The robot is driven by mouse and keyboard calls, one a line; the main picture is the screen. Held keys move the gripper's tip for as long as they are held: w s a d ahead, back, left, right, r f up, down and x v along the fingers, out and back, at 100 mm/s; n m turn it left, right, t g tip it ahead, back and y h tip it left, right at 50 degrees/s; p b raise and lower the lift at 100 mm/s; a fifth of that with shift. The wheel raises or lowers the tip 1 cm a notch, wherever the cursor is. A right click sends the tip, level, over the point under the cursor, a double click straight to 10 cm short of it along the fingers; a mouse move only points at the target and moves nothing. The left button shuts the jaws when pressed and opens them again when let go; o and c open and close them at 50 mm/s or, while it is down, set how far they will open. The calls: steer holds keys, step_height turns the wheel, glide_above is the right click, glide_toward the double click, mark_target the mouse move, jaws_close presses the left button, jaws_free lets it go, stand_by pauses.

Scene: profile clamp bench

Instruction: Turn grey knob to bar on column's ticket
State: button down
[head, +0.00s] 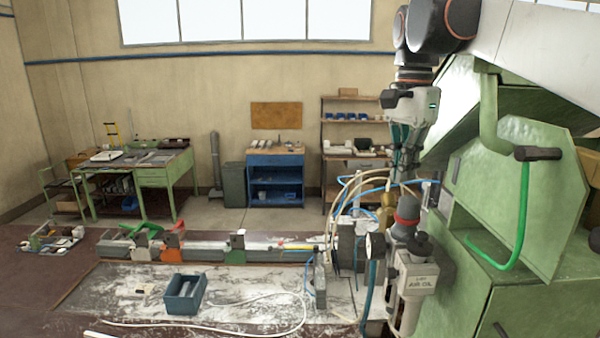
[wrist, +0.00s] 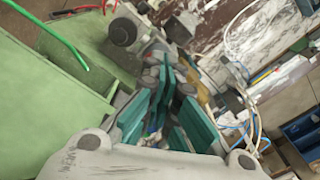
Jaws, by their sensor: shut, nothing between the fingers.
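My gripper (head: 404,168) points down above a service column at the right of the head view. Its teal fingers show in the wrist view (wrist: 170,82), shut with nothing held. Under the fingertips, apart from them as far as I can tell, stands a grey knob (head: 405,230) with a red-orange ring (head: 407,210). In the wrist view the fingers hide most of it. A dark round knob (head: 419,245) sits lower on the column; a dark round cap also shows in the wrist view (wrist: 122,32). A pale plate (head: 421,283) reads "AIR OIL". I cannot make out a ticket or its bar.
A green machine (head: 525,190) stands close on the right. A gauge (head: 375,245) and loose blue and white hoses (head: 350,190) crowd the column's left side. A clamped profile (head: 200,251) and a blue bin (head: 185,293) lie on the bench at left.

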steer(key=shift+f+b, duration=1.65)
steer(key=shift+f, duration=1.25)
steer(key=shift+d+p, duration=0.1)
steer(key=shift+p, duration=0.65)
step_height(320, 180, up, 6)
steer(key=p, duration=0.3)
steer(key=shift+w+a, duration=0.2)
steer(key=shift+a, duration=0.1)
